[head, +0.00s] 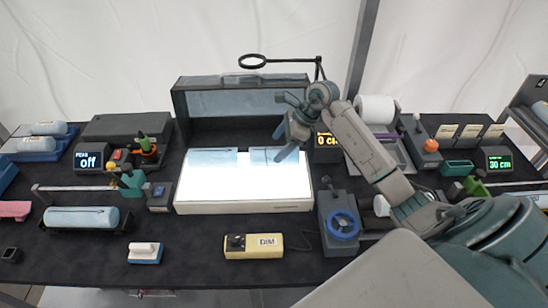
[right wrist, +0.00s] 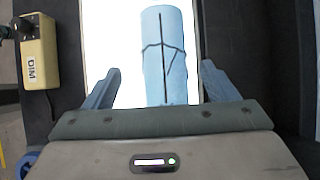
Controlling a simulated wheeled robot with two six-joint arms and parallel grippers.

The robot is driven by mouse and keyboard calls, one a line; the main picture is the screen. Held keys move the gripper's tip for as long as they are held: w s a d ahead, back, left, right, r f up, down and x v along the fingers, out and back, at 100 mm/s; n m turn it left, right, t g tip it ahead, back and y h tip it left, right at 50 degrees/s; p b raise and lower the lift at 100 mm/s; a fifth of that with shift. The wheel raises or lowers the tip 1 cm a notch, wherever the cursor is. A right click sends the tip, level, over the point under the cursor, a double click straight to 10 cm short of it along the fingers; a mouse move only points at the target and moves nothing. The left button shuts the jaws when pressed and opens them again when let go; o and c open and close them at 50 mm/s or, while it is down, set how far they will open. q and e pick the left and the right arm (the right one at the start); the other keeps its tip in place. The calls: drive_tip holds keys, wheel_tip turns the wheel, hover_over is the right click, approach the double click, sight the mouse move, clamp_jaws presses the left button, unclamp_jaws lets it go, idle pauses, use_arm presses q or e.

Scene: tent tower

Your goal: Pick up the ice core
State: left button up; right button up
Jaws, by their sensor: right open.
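The ice core (right wrist: 165,50), a pale blue cylinder with dark crack lines, lies on a bright white surface in the right wrist view. In the head view, pale blue shapes (head: 213,157) show along the back of the lit light table (head: 245,206); glare blurs their outline. My right gripper (head: 283,141) is over the light table's back right part. In the right wrist view its fingers (right wrist: 160,84) are open, one on each side of the core's near end, with gaps. Whether they reach down to its height is unclear. My left gripper is out of view.
A yellow DIM box (head: 262,252) stands in front of the light table; it also shows in the right wrist view (right wrist: 38,50). A grey open case (head: 240,100) and a magnifier ring (head: 252,62) are behind. Another pale cylinder (head: 80,217) lies in a dark cradle at left.

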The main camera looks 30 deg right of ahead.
sight(279, 149)
drive_tip(key=shift+w+f, duration=0.15)
drive_tip(key=shift+f, duration=0.4)
drive_tip(key=x, duration=0.2)
drive_tip(key=b+x, duration=0.1)
drive_tip(key=x, duration=0.1)
drive_tip(key=shift+d+f, duration=0.3)
drive_tip(key=shift+f, duration=0.1)
drive_tip(key=c, duration=1.3)
drive_tip(key=shift+c, duration=0.2)
drive_tip(key=shift+r, duration=0.15)
